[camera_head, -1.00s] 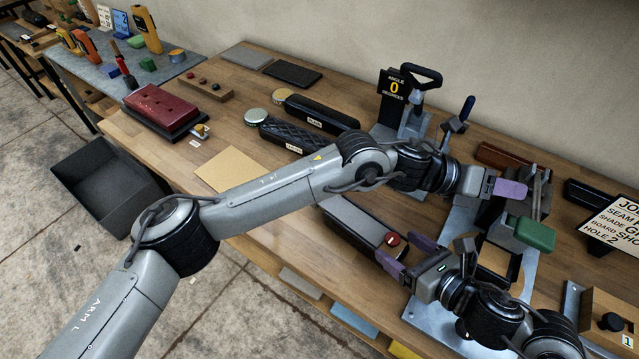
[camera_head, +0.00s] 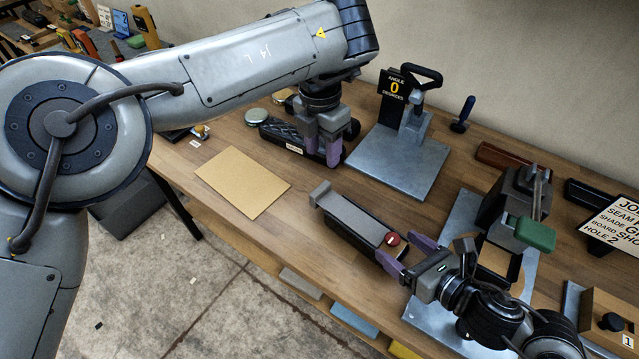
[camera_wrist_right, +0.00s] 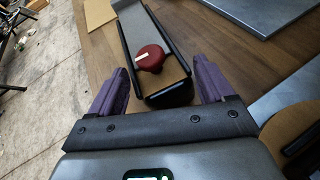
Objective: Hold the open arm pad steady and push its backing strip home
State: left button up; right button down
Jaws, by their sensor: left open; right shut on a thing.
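A long dark-sided body with a tan near end and red knob (camera_head: 392,239) lies on the bench, apparently the open arm pad (camera_wrist_right: 170,94). A grey strip (camera_head: 358,218), apparently its backing strip, covers most of its top. The strip's raised grey end (camera_head: 320,192) stands at the far left end. My right gripper (camera_head: 406,259) is shut on the pad's near end; its purple fingers flank it in the right wrist view (camera_wrist_right: 160,85). My left gripper (camera_head: 321,150) is open, fingers down, at the right end of a quilted black pad (camera_head: 275,132); contact is unclear.
A tan sheet (camera_head: 243,182) lies left of the open pad. A grey plate with the angle stand (camera_head: 400,165) is behind it. A clamp with a green block (camera_head: 535,233) stands right. Bare wood lies between sheet and open pad. My left arm hides the back left.

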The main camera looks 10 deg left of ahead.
aim_at(320, 190)
pick_arm(q)
jog(key=f, duration=1.1)
jog(key=shift+s+a+f, duration=0.15)
jog(key=shift+a+f, duration=0.1)
jog(key=shift+a, duration=0.05)
jog(key=shift+c, duration=0.5)
grip_shut()
